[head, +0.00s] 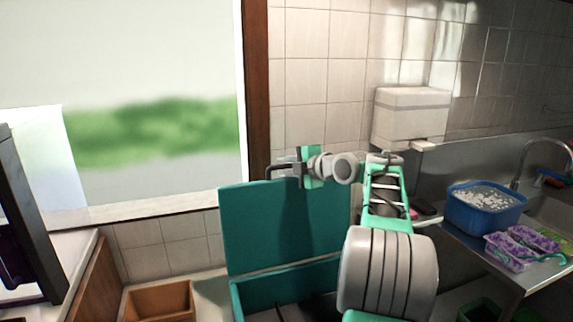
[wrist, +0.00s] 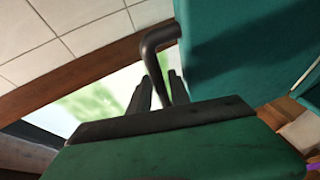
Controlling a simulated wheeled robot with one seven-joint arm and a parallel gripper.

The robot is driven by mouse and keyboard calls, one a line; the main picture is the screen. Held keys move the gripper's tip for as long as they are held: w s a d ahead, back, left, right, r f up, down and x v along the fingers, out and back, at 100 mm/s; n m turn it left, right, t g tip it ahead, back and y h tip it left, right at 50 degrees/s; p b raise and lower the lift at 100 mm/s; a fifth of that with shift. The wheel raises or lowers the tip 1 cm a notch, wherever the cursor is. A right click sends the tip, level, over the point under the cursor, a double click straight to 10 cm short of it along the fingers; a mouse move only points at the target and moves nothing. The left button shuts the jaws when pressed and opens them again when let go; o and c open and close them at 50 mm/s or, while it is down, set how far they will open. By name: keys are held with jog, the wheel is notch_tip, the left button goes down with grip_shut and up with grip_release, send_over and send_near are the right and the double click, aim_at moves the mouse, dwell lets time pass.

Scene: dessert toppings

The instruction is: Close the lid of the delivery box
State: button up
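The delivery box (head: 285,290) is teal and stands low at the centre bottom of the head view. Its lid (head: 285,225) is raised upright at the back, so the box is open. My gripper (head: 283,170) is at the lid's top edge, pointing left. A dark bent, hook-like piece (wrist: 160,40) shows among its dark fingers in the wrist view (wrist: 160,90). The lid fills the upper right there (wrist: 235,45). My arm hides the box's right side.
A tiled wall and a window (head: 150,110) are behind the box. A brown open box (head: 158,300) is at lower left. At right, a steel counter holds a blue tub (head: 485,210) and purple trays (head: 520,248) by a sink. A white dispenser (head: 410,115) hangs on the wall.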

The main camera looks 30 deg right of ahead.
grip_shut()
dwell(1.4)
